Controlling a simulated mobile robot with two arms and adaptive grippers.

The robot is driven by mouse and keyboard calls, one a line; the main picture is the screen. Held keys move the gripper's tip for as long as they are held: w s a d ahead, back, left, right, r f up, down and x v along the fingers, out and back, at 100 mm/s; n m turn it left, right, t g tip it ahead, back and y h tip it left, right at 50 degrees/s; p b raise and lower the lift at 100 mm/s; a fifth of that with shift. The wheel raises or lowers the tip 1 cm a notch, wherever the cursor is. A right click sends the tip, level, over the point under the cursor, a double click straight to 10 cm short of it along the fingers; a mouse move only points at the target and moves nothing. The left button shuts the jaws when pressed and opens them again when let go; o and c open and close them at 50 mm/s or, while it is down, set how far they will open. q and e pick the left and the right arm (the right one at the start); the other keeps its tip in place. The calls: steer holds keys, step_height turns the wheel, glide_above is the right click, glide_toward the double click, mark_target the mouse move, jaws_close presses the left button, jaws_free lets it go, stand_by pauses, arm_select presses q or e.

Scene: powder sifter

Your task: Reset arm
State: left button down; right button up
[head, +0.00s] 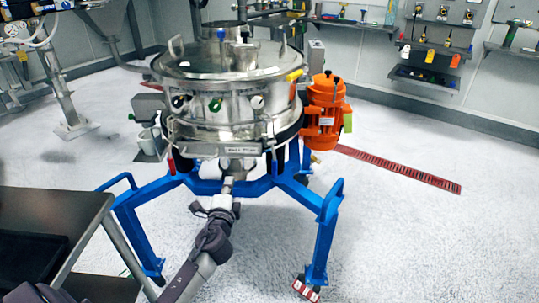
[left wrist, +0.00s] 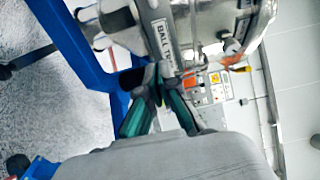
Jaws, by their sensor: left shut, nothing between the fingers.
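The powder sifter (head: 222,75), a round steel vessel, stands on a blue frame (head: 262,187) in the middle of the head view. My left gripper (head: 223,203) is at the end of my arm, in front of and below the vessel. In the left wrist view its two green-edged fingers (left wrist: 156,88) are together, with nothing seen held between them. They point toward the labelled front of the sifter (left wrist: 160,38); I cannot tell whether they touch it. The blue frame (left wrist: 75,45) runs close by on the left there. My right gripper is not in view.
An orange motor (head: 325,108) juts from the sifter's right side. A dark steel table (head: 55,205) fills the lower left. Wall shelves (head: 435,80) hold small tools at the back right. The pale floor (head: 430,235) at the right is clear, with a red drain strip (head: 400,171).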

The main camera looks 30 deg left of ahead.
arm_select(q)
steer(key=s+d+f+n+g+h+p, duration=0.1)
steer(key=s+d+f+g+h, duration=0.3)
steer(key=f, duration=0.7)
steer(key=s+d+f+n+g+y+p, duration=0.15)
steer(key=s+f, duration=0.35)
steer(key=f, duration=0.5)
steer(key=s+d+f+n+g+h+p, duration=0.1)
steer(key=s+d+f+n+g+h, duration=0.3)
steer(key=f, duration=0.7)
steer(key=s+d+f+n+g+p, duration=0.1)
steer(key=s+d+f, duration=0.2)
steer(key=s, duration=0.8)
steer(key=s+d+f+n+g+h, duration=0.1)
steer(key=s+d+f+g, duration=0.1)
steer(key=s+f, duration=0.5)
steer(key=s+d+f+n+g+p, duration=0.1)
steer(key=s+d+f, duration=0.3)
steer(key=s, duration=1.3)
steer(key=shift+d+f+n+g+h+p, duration=0.2)
steer(key=shift+f+n+g+h+p, duration=0.25)
steer(key=shift+g, duration=0.3)
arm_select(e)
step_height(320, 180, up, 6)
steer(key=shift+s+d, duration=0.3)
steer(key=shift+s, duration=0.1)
